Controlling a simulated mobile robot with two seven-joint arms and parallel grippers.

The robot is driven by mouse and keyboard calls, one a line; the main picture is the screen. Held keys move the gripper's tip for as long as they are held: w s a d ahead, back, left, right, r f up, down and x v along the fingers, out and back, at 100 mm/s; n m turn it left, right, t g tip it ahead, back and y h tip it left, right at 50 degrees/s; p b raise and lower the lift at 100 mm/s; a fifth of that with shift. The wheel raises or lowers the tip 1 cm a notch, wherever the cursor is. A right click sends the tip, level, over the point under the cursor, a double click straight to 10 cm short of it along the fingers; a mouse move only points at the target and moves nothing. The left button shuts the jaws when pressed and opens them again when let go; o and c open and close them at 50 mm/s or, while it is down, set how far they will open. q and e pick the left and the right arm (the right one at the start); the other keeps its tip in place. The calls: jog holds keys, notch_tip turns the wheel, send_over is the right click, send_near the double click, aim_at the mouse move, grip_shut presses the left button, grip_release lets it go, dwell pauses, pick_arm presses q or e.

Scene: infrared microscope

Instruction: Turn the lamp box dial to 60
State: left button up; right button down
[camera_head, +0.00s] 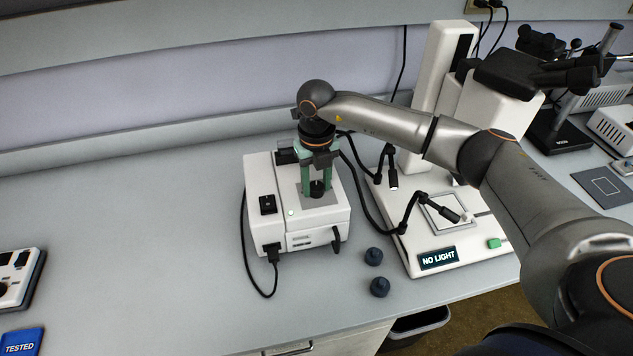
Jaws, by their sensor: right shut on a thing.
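The white lamp box (264,183) stands on the bench at the middle of the view. My right gripper (317,190) points straight down over the plate, with green fingers shut on the black dial (317,188). The fingers partly cover the dial, and its scale and pointer cannot be read. My left gripper is not in view.
The white microscope (440,85) stands to the right, with gooseneck light arms and a "NO LIGHT" display (438,258). Two dark knobs (374,256) lie on the bench before it. A blue "TESTED" card (22,341) is at lower left.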

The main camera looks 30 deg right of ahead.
aim_at(317, 186)
jog(key=shift+c, duration=2)
grip_release()
notch_tip(317, 186, up, 13)
jog(key=b, duration=0.1)
jog(key=shift+f, duration=0.2)
